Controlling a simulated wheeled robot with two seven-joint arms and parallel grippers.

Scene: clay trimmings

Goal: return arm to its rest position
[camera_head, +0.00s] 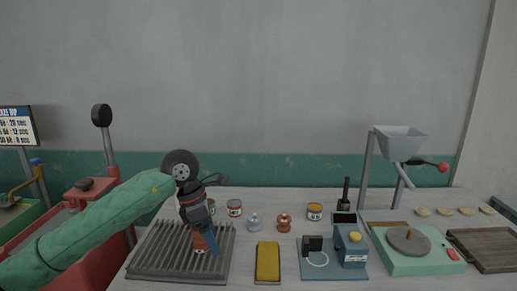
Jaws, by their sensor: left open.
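My left arm (95,228), in a green sleeve, comes in from the left. My left gripper (207,243) points down over the grey ribbed rack (160,262) at the table's left front. Its jaws are open. A small reddish-brown piece (199,242) stands on the rack right at the fingers and is partly hidden by them; I cannot tell whether they touch it. My right gripper is not in view.
A yellow sponge-like block (267,262), blue device (351,246), turntable (408,240), hopper (399,141) and wooden tray (488,250) fill the right.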

